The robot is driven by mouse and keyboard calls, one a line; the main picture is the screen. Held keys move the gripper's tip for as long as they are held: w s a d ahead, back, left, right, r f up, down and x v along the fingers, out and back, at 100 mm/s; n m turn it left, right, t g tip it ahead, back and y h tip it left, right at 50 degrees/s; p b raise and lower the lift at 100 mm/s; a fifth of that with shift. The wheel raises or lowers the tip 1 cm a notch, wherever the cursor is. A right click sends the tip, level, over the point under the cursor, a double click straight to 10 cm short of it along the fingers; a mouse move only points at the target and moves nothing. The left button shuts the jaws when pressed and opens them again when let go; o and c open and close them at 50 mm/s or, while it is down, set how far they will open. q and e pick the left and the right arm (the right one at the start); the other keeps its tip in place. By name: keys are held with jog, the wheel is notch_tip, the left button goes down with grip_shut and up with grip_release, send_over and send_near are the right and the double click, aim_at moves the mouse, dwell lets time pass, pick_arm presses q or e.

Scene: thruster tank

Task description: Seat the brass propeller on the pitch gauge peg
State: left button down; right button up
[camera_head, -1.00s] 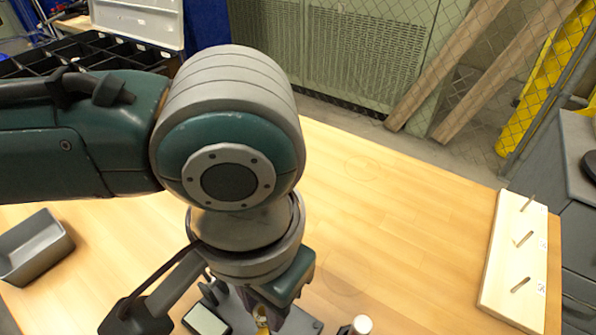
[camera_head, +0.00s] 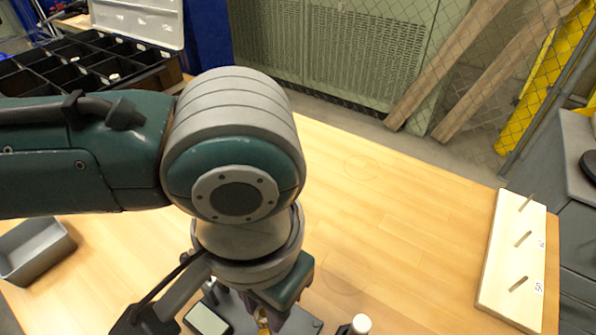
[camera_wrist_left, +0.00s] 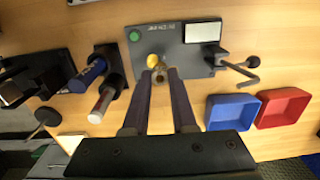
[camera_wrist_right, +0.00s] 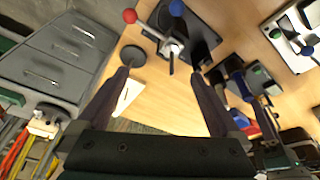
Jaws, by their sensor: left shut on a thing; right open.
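The brass propeller (camera_wrist_left: 153,61) is a small yellow-gold shape at my left fingertips in the left wrist view. My left gripper (camera_wrist_left: 160,75) is shut on it, just over the grey gauge plate (camera_wrist_left: 178,62), which has a green button and a white panel. In the head view only a bit of brass (camera_head: 263,319) shows below my left wrist at the bottom edge. The peg is hidden, and I cannot tell whether the propeller touches it. My right gripper (camera_wrist_right: 162,78) is open and empty, seen only in its own wrist view.
A pale board with slanted pegs (camera_head: 515,262) lies at the right table edge. A grey bin (camera_head: 35,250) stands at left. Blue (camera_wrist_left: 231,111) and red (camera_wrist_left: 283,108) trays sit near the gauge. A red-and-blue-knobbed handle (camera_wrist_right: 165,40) stands beyond my right gripper. Mid-table is clear.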

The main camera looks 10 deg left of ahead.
pick_arm(q)
jog(key=shift+f, duration=0.5)
pick_arm(e)
jog(key=shift+f, duration=0.1)
pick_arm(q)
jog(key=shift+f, duration=0.25)
pick_arm(e)
jog(key=shift+f, duration=0.1)
pick_arm(q)
jog(key=shift+f+b, duration=0.3)
jog(key=shift+f, duration=0.1)
pick_arm(e)
jog(key=shift+f, duration=0.15)
pick_arm(q)
jog(key=shift+f, duration=0.45)
pick_arm(e)
jog(key=shift+f, duration=0.15)
pick_arm(q)
jog(key=shift+f, duration=0.25)
pick_arm(e)
jog(key=shift+f, duration=0.1)
pick_arm(q)
jog(key=shift+f, duration=0.45)
jog(key=c, duration=0.6)
grip_release()
jog(key=shift+c, duration=0.2)
